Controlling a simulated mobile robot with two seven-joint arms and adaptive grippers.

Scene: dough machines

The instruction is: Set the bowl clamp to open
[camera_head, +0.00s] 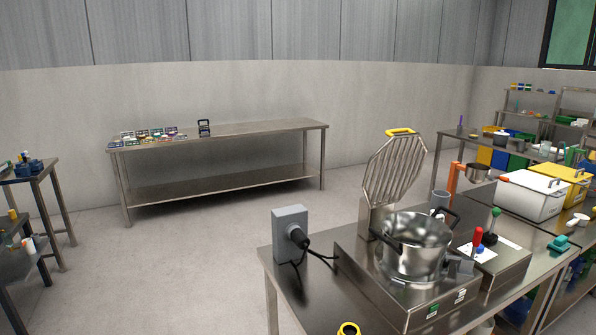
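A steel bowl (405,262) sits on a steel machine base (400,302) on the near right table. A ribbed lid (392,172) with a yellow handle (400,132) stands raised behind it. To the bowl's right, a lever with a red grip (478,236) and one with a green knob (496,213) stand roughly upright. Neither of my grippers is in view.
A grey box with a black plug (290,228) stands at the table's left, its cable running to the machine. A white container (532,196) and a yellow one (568,184) stand to the right. A low bench (225,140) stands at the back. The floor (180,260) is clear.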

